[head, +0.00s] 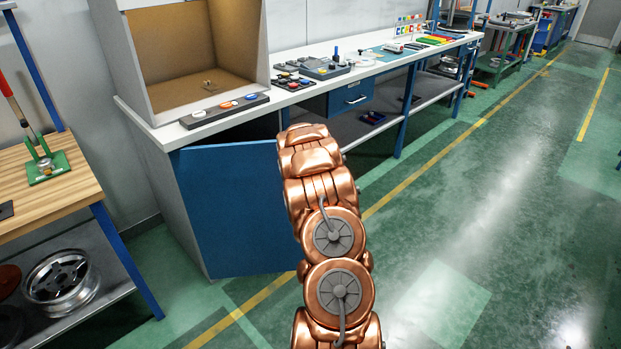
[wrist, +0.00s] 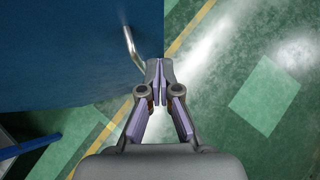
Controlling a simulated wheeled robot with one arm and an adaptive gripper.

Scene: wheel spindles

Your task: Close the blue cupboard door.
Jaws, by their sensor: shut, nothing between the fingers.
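The blue cupboard door (head: 235,210) stands partly open under the white worktop, with a dark gap showing above its top edge. In the wrist view the blue door (wrist: 65,50) fills the upper left, and its metal handle (wrist: 131,45) shows left of the fingertips. My gripper (wrist: 160,80) is shut and empty, with its fingertips near the door's free edge. I cannot tell whether they touch it. In the head view my copper arm passes in front of the door's right edge and the gripper is hidden.
A wooden bench (head: 50,185) with a wheel rim (head: 62,280) on its lower shelf stands at left. The white worktop (head: 300,100) carries a grey box, switch panels and tools. A blue drawer (head: 350,97) hangs beneath it. The green floor (head: 490,200) at right is clear.

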